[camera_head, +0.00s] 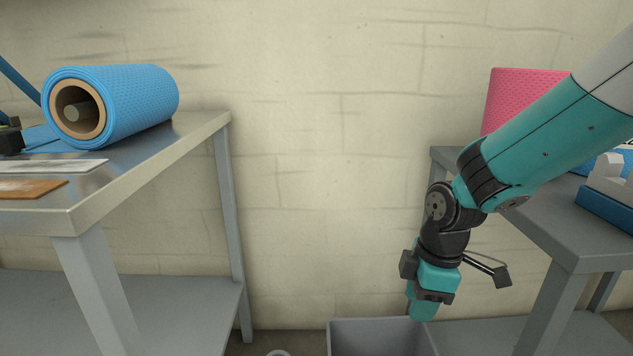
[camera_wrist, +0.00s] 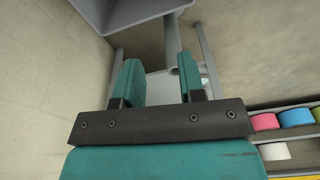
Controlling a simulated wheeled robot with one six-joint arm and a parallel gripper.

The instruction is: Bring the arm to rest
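My gripper (camera_head: 424,303) hangs at the end of my teal and grey arm, pointing down in the gap between two tables, above a grey bin. In the wrist view its two teal fingers (camera_wrist: 160,82) stand apart with nothing between them. In the head view the fingers overlap, and their spacing does not show there.
The grey bin (camera_head: 377,324) stands low under my gripper. A metal table (camera_head: 160,153) on the left bears a blue roll (camera_head: 140,98). A grey table (camera_head: 541,218) on the right bears a pink roll (camera_head: 512,92). Coloured rolls (camera_wrist: 264,122) sit on a shelf in the wrist view.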

